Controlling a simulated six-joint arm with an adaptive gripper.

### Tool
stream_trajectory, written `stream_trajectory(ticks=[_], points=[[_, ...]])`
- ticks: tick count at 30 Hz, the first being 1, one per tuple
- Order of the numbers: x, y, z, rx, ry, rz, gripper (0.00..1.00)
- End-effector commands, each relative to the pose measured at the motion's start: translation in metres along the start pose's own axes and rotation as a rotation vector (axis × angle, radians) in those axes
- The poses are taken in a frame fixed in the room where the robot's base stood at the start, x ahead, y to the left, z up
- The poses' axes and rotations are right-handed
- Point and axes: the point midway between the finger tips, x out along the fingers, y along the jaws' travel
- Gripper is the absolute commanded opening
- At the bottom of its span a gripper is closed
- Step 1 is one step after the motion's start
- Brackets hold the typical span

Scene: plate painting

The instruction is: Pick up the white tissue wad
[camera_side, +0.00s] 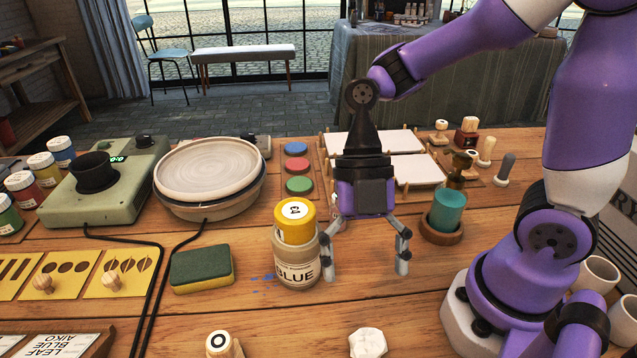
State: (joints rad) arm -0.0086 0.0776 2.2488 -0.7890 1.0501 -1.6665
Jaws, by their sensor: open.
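The white tissue wad (368,343) lies on the wooden table at the bottom edge of the picture, right of centre. It is small and crumpled, and its lower part is close to the frame edge. My gripper (366,268) points down with its two fingers spread and nothing between them. It is above and behind the wad in the picture, apart from it. The left finger is close in front of or beside the jar labelled BLUE; I cannot tell if they touch.
The BLUE jar (297,262) holds a yellow-lidded container (295,220). A sponge (202,268), blue spots and a round stamp (219,344) are to the left. A teal cylinder (447,211) sits in a wooden dish (442,236) at right. The table around the wad is clear.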

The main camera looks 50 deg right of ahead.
Motion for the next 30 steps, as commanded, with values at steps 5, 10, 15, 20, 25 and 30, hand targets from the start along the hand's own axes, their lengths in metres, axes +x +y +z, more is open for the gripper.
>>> stream_trajectory(ticks=[5, 10, 15, 20, 25, 30], points=[[0.027, -0.001, -0.002, -0.036, 0.015, -0.012, 0.92], [0.049, -0.001, -0.002, -0.034, 0.013, -0.009, 0.92], [0.067, -0.002, -0.001, -0.033, 0.013, -0.011, 0.92], [0.093, -0.003, 0.0, -0.032, 0.012, -0.012, 0.92], [0.104, -0.002, 0.0, -0.032, 0.009, -0.006, 0.92], [0.103, -0.002, 0.001, -0.031, 0.008, -0.005, 0.92]])
